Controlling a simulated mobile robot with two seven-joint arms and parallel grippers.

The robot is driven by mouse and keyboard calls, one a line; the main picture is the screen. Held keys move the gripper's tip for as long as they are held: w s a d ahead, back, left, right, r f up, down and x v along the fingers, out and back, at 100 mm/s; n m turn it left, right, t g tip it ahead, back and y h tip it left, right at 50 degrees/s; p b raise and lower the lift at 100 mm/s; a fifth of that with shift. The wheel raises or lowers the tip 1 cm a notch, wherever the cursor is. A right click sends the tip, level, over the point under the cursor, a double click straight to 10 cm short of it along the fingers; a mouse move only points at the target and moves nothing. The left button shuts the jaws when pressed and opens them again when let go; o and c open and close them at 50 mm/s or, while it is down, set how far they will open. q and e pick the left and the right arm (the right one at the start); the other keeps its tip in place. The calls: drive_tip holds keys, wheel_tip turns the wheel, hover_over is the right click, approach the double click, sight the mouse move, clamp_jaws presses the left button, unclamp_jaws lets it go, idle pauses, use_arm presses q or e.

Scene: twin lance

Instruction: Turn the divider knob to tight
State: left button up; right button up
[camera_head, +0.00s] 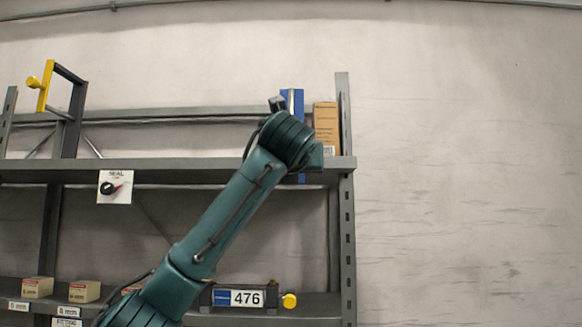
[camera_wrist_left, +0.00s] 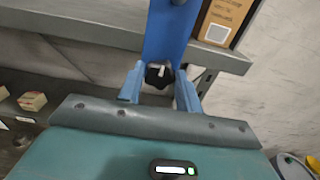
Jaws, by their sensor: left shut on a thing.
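A blue upright divider (camera_wrist_left: 166,35) stands at the shelf edge, with a black knob (camera_wrist_left: 158,75) on its front that bears a white pointer line aimed roughly upward. My left gripper (camera_wrist_left: 160,82) has its blue fingers on either side of the knob and is shut on it. In the head view the blue divider (camera_head: 299,100) shows above my left arm, which hides the knob and gripper there. No tight marking is readable. My right gripper is in neither view.
A cardboard box (camera_head: 326,124) stands right of the divider on the upper shelf (camera_head: 60,171). A SEAL dial plate (camera_head: 115,187) hangs from its left part. A yellow-handled frame (camera_head: 45,86) rises at left.

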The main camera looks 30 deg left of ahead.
use_arm(q)
drive_tip(key=o, duration=1)
drive_tip(key=b+v, duration=0.4)
drive_tip(key=v, duration=0.9)
drive_tip(key=shift+s, duration=0.15)
